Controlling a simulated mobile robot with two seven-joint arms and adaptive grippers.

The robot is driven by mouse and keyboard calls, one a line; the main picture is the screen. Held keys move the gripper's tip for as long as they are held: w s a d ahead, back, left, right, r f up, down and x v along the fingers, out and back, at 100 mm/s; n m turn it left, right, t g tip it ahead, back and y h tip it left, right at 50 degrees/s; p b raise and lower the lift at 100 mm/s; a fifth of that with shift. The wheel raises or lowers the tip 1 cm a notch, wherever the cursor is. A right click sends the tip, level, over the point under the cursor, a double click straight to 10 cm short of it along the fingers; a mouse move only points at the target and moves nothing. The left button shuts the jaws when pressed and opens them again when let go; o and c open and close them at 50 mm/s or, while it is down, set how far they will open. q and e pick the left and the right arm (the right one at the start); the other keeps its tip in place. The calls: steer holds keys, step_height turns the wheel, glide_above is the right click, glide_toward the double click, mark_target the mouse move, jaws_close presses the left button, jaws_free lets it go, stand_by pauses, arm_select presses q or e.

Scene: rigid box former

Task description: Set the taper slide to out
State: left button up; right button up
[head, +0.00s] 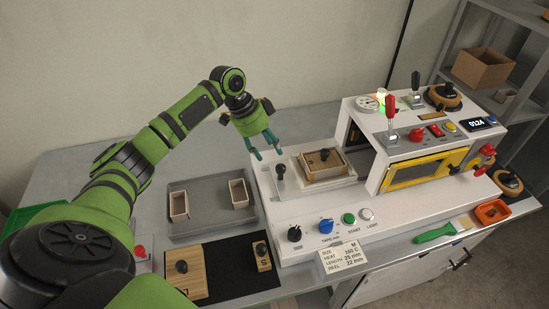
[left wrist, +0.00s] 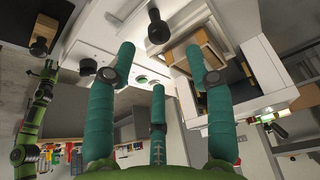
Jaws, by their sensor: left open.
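My left gripper (head: 262,144) is open and empty, above the left end of the white machine (head: 320,222). Its teal fingers spread wide in the left wrist view (left wrist: 158,95). An upright lever with a black knob (head: 281,170) stands on the machine bed, below and right of the fingertips; it also shows in the left wrist view (left wrist: 158,30), apart from the fingers. No label marks it as the taper slide, and I cannot read its position. My right gripper is not in view.
A grey tray (head: 212,232) with two small boxes lies left of the machine. Wooden blocks lie on a black mat (head: 225,262) in front. The front panel has a black dial (head: 294,233) and blue dial (head: 326,226). A red-handled lever (head: 390,110) rises from the machine's raised right part.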

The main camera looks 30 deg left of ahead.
arm_select(q)
steer(key=shift+v, duration=2.15)
